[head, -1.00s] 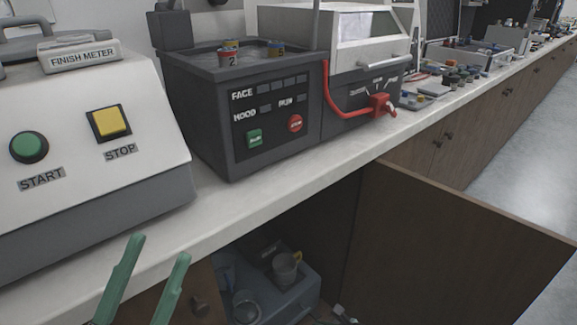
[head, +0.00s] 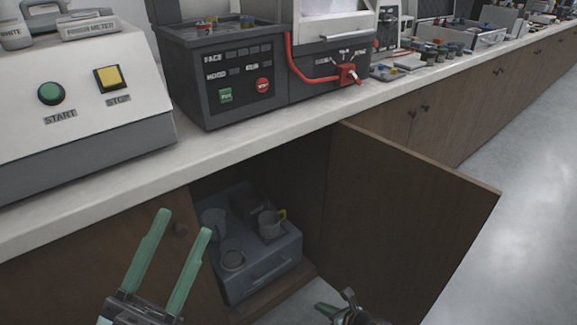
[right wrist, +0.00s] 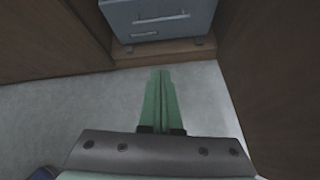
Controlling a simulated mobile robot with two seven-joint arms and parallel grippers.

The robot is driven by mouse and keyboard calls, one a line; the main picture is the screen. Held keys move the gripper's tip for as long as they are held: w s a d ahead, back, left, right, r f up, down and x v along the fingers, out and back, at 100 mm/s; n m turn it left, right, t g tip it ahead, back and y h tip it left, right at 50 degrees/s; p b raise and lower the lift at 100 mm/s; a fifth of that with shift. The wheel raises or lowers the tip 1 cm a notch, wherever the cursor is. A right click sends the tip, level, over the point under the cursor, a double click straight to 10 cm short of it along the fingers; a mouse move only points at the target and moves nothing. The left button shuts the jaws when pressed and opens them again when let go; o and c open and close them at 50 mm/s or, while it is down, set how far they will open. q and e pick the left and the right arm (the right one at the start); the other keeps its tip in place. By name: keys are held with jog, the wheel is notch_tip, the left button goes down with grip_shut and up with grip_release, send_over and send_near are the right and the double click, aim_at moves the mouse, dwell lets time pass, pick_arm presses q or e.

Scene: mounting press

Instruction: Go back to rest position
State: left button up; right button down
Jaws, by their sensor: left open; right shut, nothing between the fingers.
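My left gripper (head: 184,240) is open and empty at the bottom left of the head view, in front of the cabinet front below the counter. My right gripper (head: 325,308) shows at the bottom centre of the head view, low in front of the open cabinet. In the right wrist view its green fingers (right wrist: 160,76) are shut together with nothing between them, over the grey floor. They point toward a grey-blue drawer box (right wrist: 160,18) on the cabinet's bottom board, apart from it in the picture.
The cabinet door (head: 400,225) stands open on the right. Inside, the drawer box (head: 262,278) carries a mug (head: 268,224) and a round dish (head: 232,260). Above, the counter (head: 230,150) holds a START/STOP machine (head: 85,125) and a dark press (head: 240,85). Floor is free at right.

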pick_arm(q)
jog(key=w+a+f+n+g+y+p, duration=0.35)
jog(key=w+f+n+y+p, duration=0.35)
jog(key=p, duration=0.5)
pick_arm(e)
jog(key=s+a+r+m+t, duration=0.15)
jog(key=s+r+m, duration=0.25)
jog(key=r+m, duration=0.5)
jog(key=s+a+r+m+t, duration=0.1)
jog(key=s+r+m+t, duration=0.15)
jog(key=r+m, duration=0.65)
pick_arm(q)
jog(key=s+a+f+n+g+y+p, duration=0.1)
jog(key=s+f+g+y+p, duration=0.3)
jog(key=s+f+g+p, duration=0.5)
jog(key=s+f+n+p, duration=0.1)
jog(key=p, duration=0.4)
pick_arm(e)
jog(key=s+d+r+m+g+h, duration=0.1)
jog(key=s+d+r+m+h, duration=0.1)
jog(key=s+d+r+m, duration=0.2)
jog(key=s+d+r+m+g+h, duration=0.1)
jog(key=s+d+r+m, duration=0.4)
jog(key=s+r+m, duration=0.6)
notch_tip(320, 180, up, 2)
jog(key=m, duration=0.6)
jog(key=shift+d+g+h, duration=0.2)
jog(key=shift+g+h, duration=0.1)
jog(key=shift+h, duration=0.1)
